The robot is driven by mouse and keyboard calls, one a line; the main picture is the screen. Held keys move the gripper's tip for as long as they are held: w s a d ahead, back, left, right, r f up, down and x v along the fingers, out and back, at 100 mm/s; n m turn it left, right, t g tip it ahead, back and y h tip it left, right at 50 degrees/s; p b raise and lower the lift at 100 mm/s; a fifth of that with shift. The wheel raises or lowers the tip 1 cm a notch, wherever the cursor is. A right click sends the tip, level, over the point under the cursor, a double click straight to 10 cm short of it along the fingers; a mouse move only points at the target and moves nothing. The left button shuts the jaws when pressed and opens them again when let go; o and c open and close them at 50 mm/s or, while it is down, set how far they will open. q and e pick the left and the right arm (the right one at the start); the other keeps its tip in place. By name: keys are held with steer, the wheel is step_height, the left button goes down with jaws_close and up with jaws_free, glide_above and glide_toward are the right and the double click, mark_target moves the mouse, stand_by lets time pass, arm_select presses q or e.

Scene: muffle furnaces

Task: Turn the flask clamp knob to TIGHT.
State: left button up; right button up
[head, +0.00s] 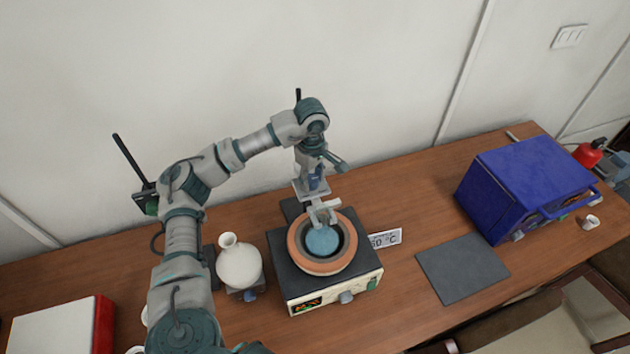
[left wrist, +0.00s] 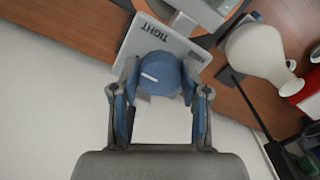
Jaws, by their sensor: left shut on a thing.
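The clamp knob (left wrist: 163,73) is blue and round with a short white mark on its face. It sits at a pale plate (left wrist: 130,38) lettered TIGHT. I cannot tell what the mark points at. My left gripper (left wrist: 159,88) is shut on the knob, one finger on each side. In the head view my left gripper (head: 317,184) is above the pale clamp (head: 326,207), hiding most of the knob. Below the clamp, a blue rounded body (head: 322,241), perhaps the flask, sits in a terracotta bowl (head: 299,258). My right gripper is out of view.
The bowl stands on a hotplate (head: 312,290) with a front dial. A white round vessel (head: 239,264) stands close to its left. A °C sign (head: 385,238) stands to its right, then a dark mat (head: 463,268) and a blue furnace (head: 520,185). The wall is behind.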

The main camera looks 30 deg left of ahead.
arm_select(q)
steer(key=m, duration=0.2)
steer(key=m+b, duration=0.1)
steer(key=shift+w+a+m, duration=0.1)
steer(key=shift+a+m, duration=0.2)
steer(key=shift+m, duration=0.1)
steer(key=m, duration=0.2)
steer(key=shift+f+m+b, duration=0.1)
steer(key=shift+m+b, duration=0.2)
steer(key=shift+b, duration=0.1)
steer(key=m, duration=0.2)
steer(key=shift+d+m+b, duration=0.15)
steer(key=shift+m+b, duration=0.15)
steer(key=shift+m, duration=0.1)
steer(key=m, duration=0.3)
steer(key=shift+m+b, duration=0.3)
steer(key=shift+b, duration=0.05)
steer(key=shift+m, duration=0.5)
steer(key=m, duration=0.2)
steer(key=shift+m+b, duration=0.3)
steer(key=shift+m, duration=1.6)
steer(key=shift+m+b, duration=0.3)
steer(key=shift+m, duration=0.2)
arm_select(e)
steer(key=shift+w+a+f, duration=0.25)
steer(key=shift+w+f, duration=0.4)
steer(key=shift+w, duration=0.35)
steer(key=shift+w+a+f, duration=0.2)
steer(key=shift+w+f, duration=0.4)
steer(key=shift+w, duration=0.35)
